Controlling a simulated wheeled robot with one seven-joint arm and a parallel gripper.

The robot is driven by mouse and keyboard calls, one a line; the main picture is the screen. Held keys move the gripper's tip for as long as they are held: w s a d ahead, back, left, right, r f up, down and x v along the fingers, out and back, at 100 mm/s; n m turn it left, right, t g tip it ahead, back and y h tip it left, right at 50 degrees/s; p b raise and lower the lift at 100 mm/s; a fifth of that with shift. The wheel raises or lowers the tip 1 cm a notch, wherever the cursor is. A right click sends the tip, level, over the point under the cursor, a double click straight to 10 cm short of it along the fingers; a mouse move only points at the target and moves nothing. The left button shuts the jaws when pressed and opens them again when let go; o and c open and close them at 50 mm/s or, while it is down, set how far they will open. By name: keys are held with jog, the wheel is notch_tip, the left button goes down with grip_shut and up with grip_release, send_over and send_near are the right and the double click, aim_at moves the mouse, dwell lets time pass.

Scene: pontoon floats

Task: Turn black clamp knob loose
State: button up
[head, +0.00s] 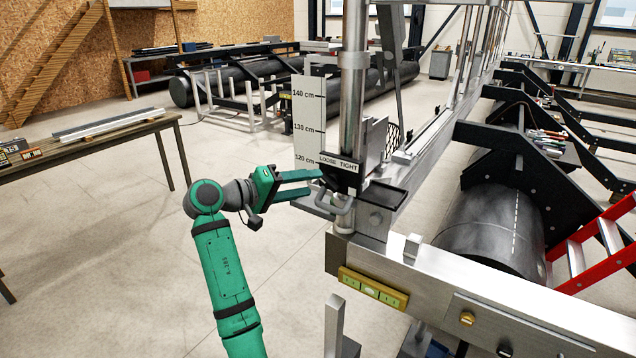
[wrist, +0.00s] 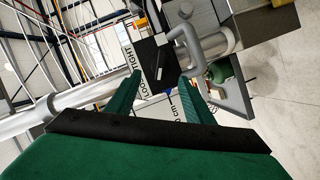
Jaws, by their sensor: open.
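The black clamp (head: 342,178) sits low on the upright silver pole (head: 352,110), beneath a white LOOSE/TIGHT label (head: 339,162). My gripper (head: 319,182) is open and level with it, its two green fingers reaching in from the left. In the wrist view a black block (wrist: 152,56) lies just ahead of the fingertips (wrist: 160,76), with the LOOSE/TIGHT lettering beside it. A small blue tip (wrist: 169,92) shows between the fingers. The knob's outline does not separate clearly from the black clamp. I cannot tell whether a finger touches it.
A grey bent handle (head: 335,198) sits just below the fingers, close to them. A white height scale (head: 308,120) stands behind them. A black tray (head: 382,196) and a metal beam (head: 460,300) with a yellow level (head: 372,288) lie right and below.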

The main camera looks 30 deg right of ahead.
jog(key=shift+s+a+r, duration=0.1)
jog(key=shift+a+r, duration=0.15)
jog(key=shift+a, duration=1)
jog(key=shift+a+r, duration=0.2)
jog(key=shift+a, duration=1)
